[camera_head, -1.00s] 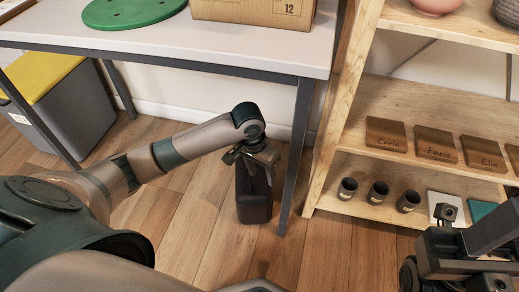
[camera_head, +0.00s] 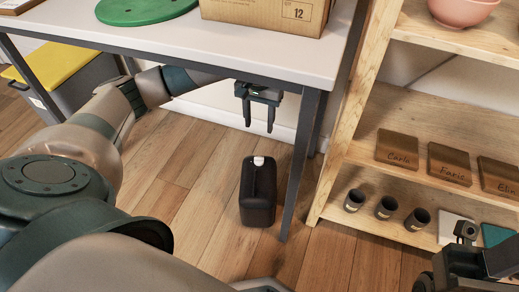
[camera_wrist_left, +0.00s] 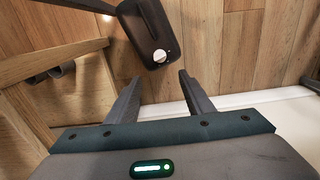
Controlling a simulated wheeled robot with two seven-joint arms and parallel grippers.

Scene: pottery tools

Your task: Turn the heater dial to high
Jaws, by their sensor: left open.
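The heater (camera_head: 258,194) is a small dark box standing upright on the wood floor, beside the table leg. A pale dial (camera_head: 258,161) sits on its top. In the left wrist view the heater (camera_wrist_left: 140,22) is at the top, with its round light dial (camera_wrist_left: 160,55) in front of the fingers. My left gripper (camera_head: 259,131) hangs open and empty above and behind the heater, under the table edge. Its fingers (camera_wrist_left: 153,90) are spread apart and do not touch the dial.
A white table (camera_head: 270,55) with a dark leg (camera_head: 299,165) stands over the left arm. A wooden shelf (camera_head: 345,130) with name plaques (camera_head: 449,164) and dark cups (camera_head: 387,207) is on the right. A grey bin with a yellow lid (camera_head: 50,64) is at left. Floor in front of the heater is clear.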

